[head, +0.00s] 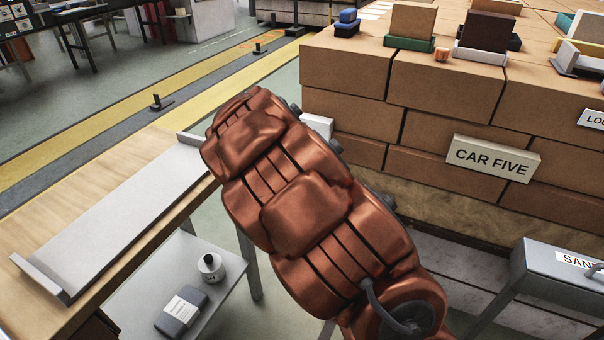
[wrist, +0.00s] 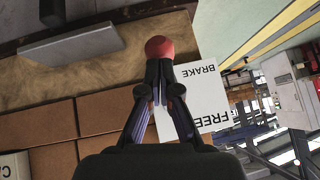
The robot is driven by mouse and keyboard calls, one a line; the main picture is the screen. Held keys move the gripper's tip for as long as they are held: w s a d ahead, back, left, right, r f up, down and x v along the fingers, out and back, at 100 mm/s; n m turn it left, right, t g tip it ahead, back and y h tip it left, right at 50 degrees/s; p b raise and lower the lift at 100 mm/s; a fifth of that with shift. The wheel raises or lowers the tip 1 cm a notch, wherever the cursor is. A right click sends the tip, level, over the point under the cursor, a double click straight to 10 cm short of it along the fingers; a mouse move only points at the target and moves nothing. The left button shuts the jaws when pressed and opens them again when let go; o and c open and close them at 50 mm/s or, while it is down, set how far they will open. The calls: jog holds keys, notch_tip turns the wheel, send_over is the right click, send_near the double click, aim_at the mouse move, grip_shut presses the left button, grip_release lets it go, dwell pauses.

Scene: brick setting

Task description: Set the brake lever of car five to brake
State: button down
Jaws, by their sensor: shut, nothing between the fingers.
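The brake lever's red knob (wrist: 160,47) shows in the wrist view just beyond my fingertips. My gripper (wrist: 158,72) is shut with nothing between its fingers. Its tips overlap the knob's lower edge in the picture; I cannot tell whether they touch. The lever's shaft is hidden behind the fingers. A white plate (wrist: 190,112) carries the words BRAKE and FREE, seen upside down. The knob lies nearer the BRAKE end. In the head view the CAR FIVE sign (head: 492,158) is on the brick-loaded car (head: 345,75). My arm hides the gripper and lever there.
A wooden bench (head: 60,185) with a long grey tray (head: 120,222) stands at left. A lower shelf (head: 190,255) holds a bottle and a dark box. A grey SAND box (head: 550,268) is at right. Open floor lies behind the bench.

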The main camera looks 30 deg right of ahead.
jog(key=shift+f, duration=0.5)
dwell(0.3)
jog(key=s+f+v, duration=0.1)
jog(key=v, duration=1.2)
jog(key=shift+a, duration=0.45)
